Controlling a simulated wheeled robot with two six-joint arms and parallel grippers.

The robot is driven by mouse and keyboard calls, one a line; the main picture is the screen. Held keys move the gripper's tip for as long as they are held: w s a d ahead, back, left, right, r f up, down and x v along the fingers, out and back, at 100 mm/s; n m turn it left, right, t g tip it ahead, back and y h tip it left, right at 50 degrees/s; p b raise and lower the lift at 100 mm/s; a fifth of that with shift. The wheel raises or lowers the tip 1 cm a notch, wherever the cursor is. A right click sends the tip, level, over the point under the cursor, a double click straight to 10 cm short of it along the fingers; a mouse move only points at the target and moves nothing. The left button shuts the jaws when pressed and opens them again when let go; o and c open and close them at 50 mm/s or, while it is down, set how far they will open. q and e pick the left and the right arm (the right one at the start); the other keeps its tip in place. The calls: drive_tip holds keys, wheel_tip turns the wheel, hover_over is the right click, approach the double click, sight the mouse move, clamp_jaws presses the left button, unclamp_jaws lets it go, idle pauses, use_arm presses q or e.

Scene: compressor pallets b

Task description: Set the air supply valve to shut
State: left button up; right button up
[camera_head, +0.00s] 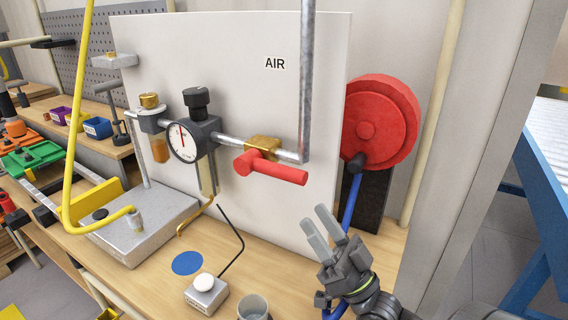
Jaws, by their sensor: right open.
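The air supply valve is a brass body (263,142) on a grey metal pipe, below the AIR label (275,63) on a white panel (235,70). Its red handle (272,168) points right and slightly down, roughly along the pipe. My right gripper (319,227) is below and to the right of the handle, apart from it. Its two grey fingers point up and left, spread open with nothing between them. My left gripper is not in view.
A pressure gauge (184,141) and a regulator sit left of the valve. A red hose reel (380,122) with a blue hose (351,203) is at the panel's right edge. A white-button box (206,293) and a grey cup (253,307) stand on the wooden bench (240,275).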

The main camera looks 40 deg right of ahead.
sight(290, 181)
drive_tip(key=p+x, duration=0.3)
drive_tip(key=x, duration=0.6)
drive_tip(key=shift+w+r+p, duration=0.2)
drive_tip(key=shift+r+p, duration=0.15)
drive_tip(key=shift+w+a+r, duration=0.15)
drive_tip(key=shift+w+r, duration=0.2)
drive_tip(key=shift+w, duration=0.2)
clamp_jaws()
